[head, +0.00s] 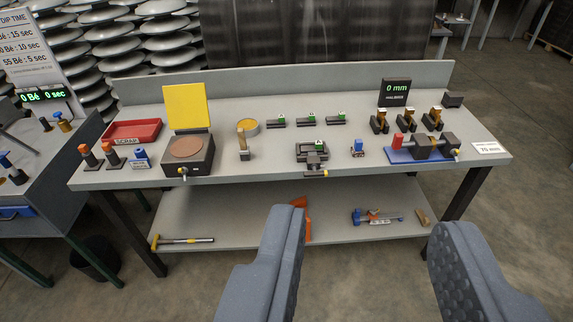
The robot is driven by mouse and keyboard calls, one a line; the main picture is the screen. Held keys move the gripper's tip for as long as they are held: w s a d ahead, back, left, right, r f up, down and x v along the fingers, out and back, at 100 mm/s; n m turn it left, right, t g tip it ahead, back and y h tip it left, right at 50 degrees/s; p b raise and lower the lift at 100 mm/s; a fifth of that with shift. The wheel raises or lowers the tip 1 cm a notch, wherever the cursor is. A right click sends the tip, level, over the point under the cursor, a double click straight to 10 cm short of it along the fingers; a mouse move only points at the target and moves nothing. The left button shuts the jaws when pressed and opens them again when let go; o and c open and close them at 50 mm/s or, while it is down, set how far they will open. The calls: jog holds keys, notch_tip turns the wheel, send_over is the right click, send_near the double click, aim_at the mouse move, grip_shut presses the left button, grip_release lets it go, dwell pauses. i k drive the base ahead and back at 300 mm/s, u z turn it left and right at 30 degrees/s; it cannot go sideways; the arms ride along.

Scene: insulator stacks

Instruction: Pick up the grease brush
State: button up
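The grease brush (243,141) appears to be the small upright tool with a tan handle and a dark grey lower part, on the grey workbench (225,98), left of centre. It stands just in front of a round tin of yellow grease (248,127). It is small in the picture, so its bristles cannot be made out. My gripper (365,220) is open and empty, its two grey fingers wide apart in the foreground. It is well short of the bench, lower and to the right of the brush in the picture.
A dark box with a raised yellow lid (186,106) stands left of the brush. A grey vise-like fixture (312,152) is to its right, and a blue-based clamp (420,148) is farther right. The lower shelf (250,230) holds a hammer (182,240). Bare benchtop surrounds the brush's front.

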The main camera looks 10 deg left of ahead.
aim_at(245, 149)
jog(key=z, duration=0.5)
jog(key=k, duration=0.7)
jog(key=z, duration=0.35)
jog(key=i, duration=1.15)
jog(key=u, duration=0.95)
jog(key=i, duration=1.3)
jog(key=u, duration=0.7)
jog(key=i, duration=0.4)
jog(key=u, duration=0.2)
